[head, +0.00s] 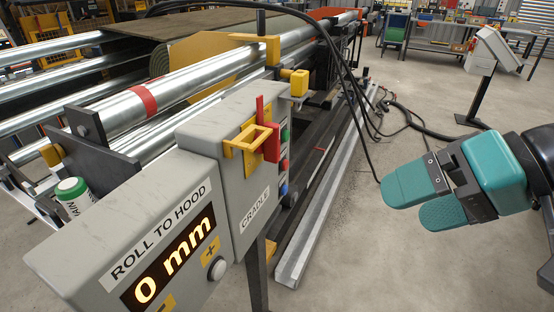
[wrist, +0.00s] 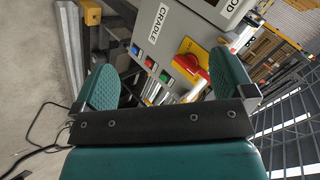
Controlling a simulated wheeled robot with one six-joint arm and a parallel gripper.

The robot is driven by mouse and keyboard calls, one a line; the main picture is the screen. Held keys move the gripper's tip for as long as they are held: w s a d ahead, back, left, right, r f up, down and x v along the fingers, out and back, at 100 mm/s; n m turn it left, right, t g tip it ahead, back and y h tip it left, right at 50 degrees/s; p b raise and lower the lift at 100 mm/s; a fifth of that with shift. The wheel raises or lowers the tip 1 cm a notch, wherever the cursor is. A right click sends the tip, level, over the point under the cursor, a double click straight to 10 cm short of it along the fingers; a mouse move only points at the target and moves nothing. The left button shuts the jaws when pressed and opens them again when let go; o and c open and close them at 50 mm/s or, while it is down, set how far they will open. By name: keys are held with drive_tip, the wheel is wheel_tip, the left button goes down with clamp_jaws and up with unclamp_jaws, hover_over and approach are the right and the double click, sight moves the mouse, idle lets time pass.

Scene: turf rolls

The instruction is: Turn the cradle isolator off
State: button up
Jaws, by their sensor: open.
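The cradle isolator is a red handle (head: 271,143) on a yellow plate, on the side of a grey box (head: 236,190) labelled CRADLE. A yellow bracket (head: 241,146) stands out in front of it. The red part looks upright in the head view. The red handle also shows in the wrist view (wrist: 196,72), beyond my fingers and near the right one. My gripper (head: 408,205) is open and empty, in free air to the right of the box and apart from it. Both teal fingers show in the wrist view (wrist: 165,85).
Green, red and blue buttons (head: 284,165) sit beside the isolator. A grey "ROLL TO HOOD" box (head: 150,245) reading 0 mm adjoins at left. Steel rollers (head: 180,85) lie behind. Black cables (head: 350,90) hang between machine and gripper.

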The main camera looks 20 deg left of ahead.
drive_tip(key=w+a+f+m+y+b, duration=0.3)
drive_tip(key=w+a+f+y+b, duration=0.1)
drive_tip(key=w+a+f+y, duration=0.15)
drive_tip(key=m+t+y+p, duration=0.2)
drive_tip(key=m+y+p, duration=0.1)
drive_tip(key=m+p, duration=0.1)
approach(279, 145)
drive_tip(key=a+p, duration=0.1)
drive_tip(key=a, duration=0.2)
drive_tip(key=a+p, duration=0.2)
drive_tip(key=a, duration=0.2)
drive_tip(key=w+a+p, duration=0.1)
drive_tip(key=a, duration=0.3)
drive_tip(key=shift+a, duration=0.1)
drive_tip(key=shift+c, duration=0.2)
drive_tip(key=shift+w, duration=0.1)
drive_tip(key=c, duration=0.7)
